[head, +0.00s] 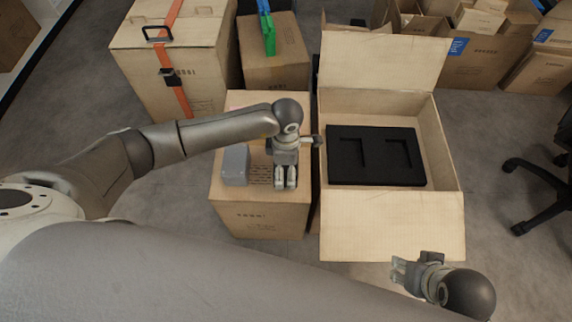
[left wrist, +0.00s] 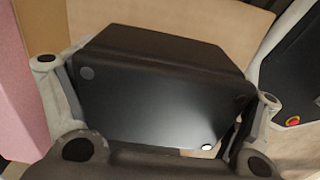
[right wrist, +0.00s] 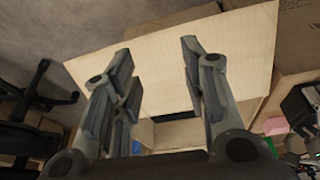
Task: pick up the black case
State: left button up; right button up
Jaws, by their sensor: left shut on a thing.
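The black case (left wrist: 150,95) fills the middle of the left wrist view, a dark box with a glossy face and small round spots at its corners. My left gripper (left wrist: 155,95) is shut on it, one finger at each side. In the head view my left gripper (head: 286,184) is over a closed carton (head: 260,215), fingers pointing down; I cannot make out the case there. My right gripper (head: 402,271) is open and empty near the front of the open carton; its spread fingers also show in the right wrist view (right wrist: 160,70).
A grey box (head: 236,164) sits on the closed carton, left of my left gripper. An open carton (head: 392,225) to the right holds a black insert (head: 376,174) with recesses. Taller cartons (head: 170,70) stand behind; a chair (head: 535,190) is at right.

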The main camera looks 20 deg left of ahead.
pick_arm(q)
jog(key=shift+r, duration=0.1)
jog(key=shift+w+r, duration=0.1)
jog(key=shift+r, duration=0.45)
jog(key=r, duration=0.1)
jog(key=s+r+p, duration=0.1)
jog(key=r, duration=0.1)
jog(key=d+r, duration=0.1)
jog(key=shift+s+d+r+p, duration=0.1)
jog(key=shift+s+r+p, duration=0.1)
jog(key=shift+s+p, duration=0.15)
jog(key=r, duration=0.1)
jog(key=s+d+r, duration=0.1)
jog(key=s+d+r+p, duration=0.1)
jog(key=r, duration=0.1)
jog(key=shift+s, duration=0.25)
jog(key=s+d+r, duration=0.3)
jog(key=s+d, duration=0.2)
jog(key=s, duration=0.2)
jog(key=shift+d+r+p, duration=0.15)
jog(key=shift+d+p, duration=0.1)
jog(key=shift+p, duration=0.2)
pick_arm(e)
jog(key=x, duration=0.6)
jog(key=shift+f, duration=0.3)
jog(key=shift+a, duration=0.15)
